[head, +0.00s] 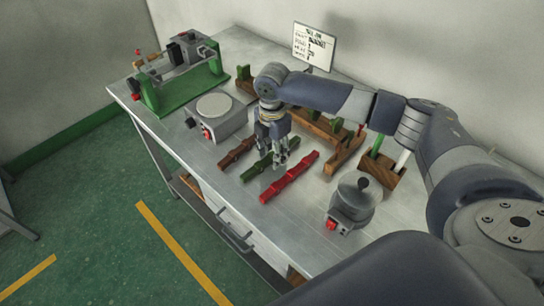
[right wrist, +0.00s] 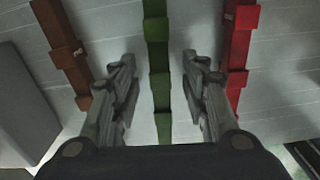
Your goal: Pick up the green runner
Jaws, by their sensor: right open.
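The green runner (head: 257,168) lies on the metal table between a brown runner (head: 236,153) and a red runner (head: 289,178). In the right wrist view the green runner (right wrist: 157,70) runs up the middle, with the brown runner (right wrist: 65,50) to its left and the red runner (right wrist: 238,50) to its right. My right gripper (head: 279,164) is above the green runner and hides part of it in the head view. Its fingers (right wrist: 160,75) are open, one on each side of the green runner, with nothing between them gripped. My left gripper is not in view.
A green-based machine (head: 182,85) is at the table's far left. Wooden racks (head: 318,128) and a sign (head: 314,46) stand behind. The table front (head: 285,225) is clear.

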